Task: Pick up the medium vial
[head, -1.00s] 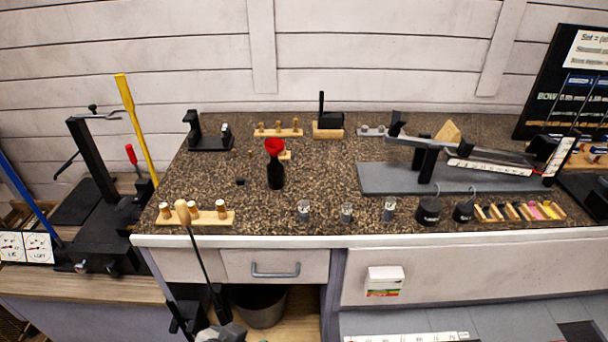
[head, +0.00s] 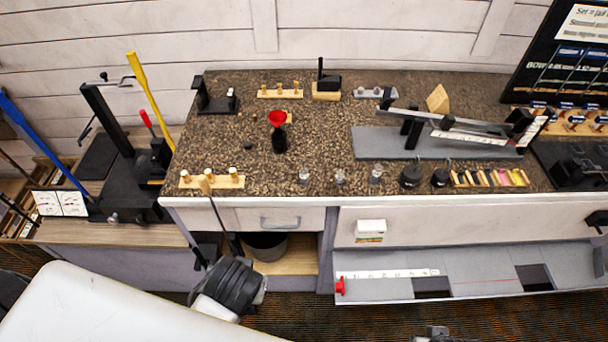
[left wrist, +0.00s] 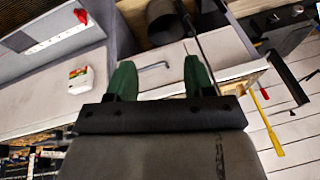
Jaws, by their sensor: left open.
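Three small clear vials stand upright in a row near the front edge of the counter: a left one (head: 304,176), a middle one (head: 340,178) and a right one (head: 376,173). The right one looks tallest and the middle one shortest, so the left one looks like the medium vial. My left gripper (left wrist: 158,78) is open and empty, its two green fingers apart in the left wrist view. In the head view my left arm reaches in from the lower left, its wrist low in front of the cabinet, below and left of the vials. My right gripper is not visible.
A black bottle with a red funnel (head: 279,130) stands behind the vials. A peg rack (head: 212,182) is to the left, with a club shaft before it. Black hooked weights (head: 410,176) sit right of the vials. The drawer (left wrist: 152,70) faces my left gripper.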

